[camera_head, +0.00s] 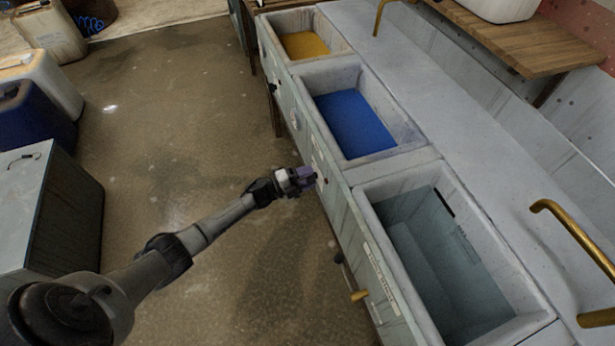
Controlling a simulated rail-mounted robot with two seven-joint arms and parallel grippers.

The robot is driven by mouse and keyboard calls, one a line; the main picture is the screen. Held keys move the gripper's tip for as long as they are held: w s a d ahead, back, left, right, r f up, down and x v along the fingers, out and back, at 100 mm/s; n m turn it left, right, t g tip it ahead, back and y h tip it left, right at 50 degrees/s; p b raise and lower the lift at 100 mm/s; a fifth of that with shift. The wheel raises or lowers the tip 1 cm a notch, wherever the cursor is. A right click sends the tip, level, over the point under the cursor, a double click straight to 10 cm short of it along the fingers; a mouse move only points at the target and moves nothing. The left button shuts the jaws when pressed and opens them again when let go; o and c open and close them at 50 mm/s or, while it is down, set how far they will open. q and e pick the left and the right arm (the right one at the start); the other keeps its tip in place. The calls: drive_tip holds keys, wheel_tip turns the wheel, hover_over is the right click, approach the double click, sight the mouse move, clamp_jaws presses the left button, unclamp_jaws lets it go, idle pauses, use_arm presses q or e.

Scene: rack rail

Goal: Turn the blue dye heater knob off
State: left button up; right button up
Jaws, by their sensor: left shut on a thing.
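The basin with blue dye (353,122) is the middle one of the sink counter. A dark knob (273,88) and a round pale dial (295,118) show farther up the same front panel. I cannot read the position of the knob in my grip. My right gripper is out of view.
A brass tap (574,236) and a wooden shelf (520,43) are at right. A grey cabinet (48,212) stands at left. The floor (180,120) between is clear.

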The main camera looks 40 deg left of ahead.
use_arm(q)
drive_tip(key=o, duration=0.9)
drive_tip(key=shift+s, duration=0.1)
drive_tip(key=shift+p+v, duration=1.6)
drive_tip(key=shift+v, duration=5.25)
